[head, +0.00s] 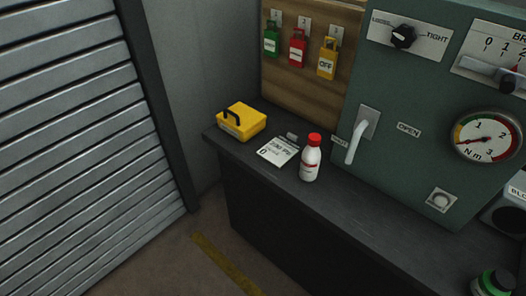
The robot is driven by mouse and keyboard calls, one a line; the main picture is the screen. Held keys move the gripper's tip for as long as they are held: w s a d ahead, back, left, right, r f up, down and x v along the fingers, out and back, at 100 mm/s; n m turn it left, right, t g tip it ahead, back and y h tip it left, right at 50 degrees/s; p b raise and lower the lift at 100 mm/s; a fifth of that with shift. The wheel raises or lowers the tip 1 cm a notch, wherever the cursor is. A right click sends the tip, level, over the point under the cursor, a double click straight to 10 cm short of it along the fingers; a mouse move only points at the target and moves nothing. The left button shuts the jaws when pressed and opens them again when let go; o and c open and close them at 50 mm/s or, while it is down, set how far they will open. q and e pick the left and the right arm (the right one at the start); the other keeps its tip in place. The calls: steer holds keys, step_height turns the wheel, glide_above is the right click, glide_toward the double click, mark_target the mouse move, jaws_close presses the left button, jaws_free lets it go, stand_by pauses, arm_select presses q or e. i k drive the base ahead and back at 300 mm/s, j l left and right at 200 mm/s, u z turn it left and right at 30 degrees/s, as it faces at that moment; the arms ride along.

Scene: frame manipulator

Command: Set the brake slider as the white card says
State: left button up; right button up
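The brake slider (508,82) is at the upper right on the green panel. A light plate above it shows the letters "BR" and the numbers 0, 1 and 2, and the right picture edge cuts it off. I cannot tell exactly which number the slider's knob stands at. The white card (275,153) lies on the dark counter beside a small grey block. A large "0" shows at its lower left; its smaller print is too small to read surely. Neither of my grippers is in view.
A yellow case (241,121), a white bottle with a red cap (310,163) and a green-lidded jar (494,284) stand on the counter (365,221). The panel carries a black knob (403,37), a lever handle (357,137), a gauge (485,138) and a button (440,200). Coloured tags hang on a wooden board.

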mark_target(510, 81)
steer(key=z, duration=1.3)
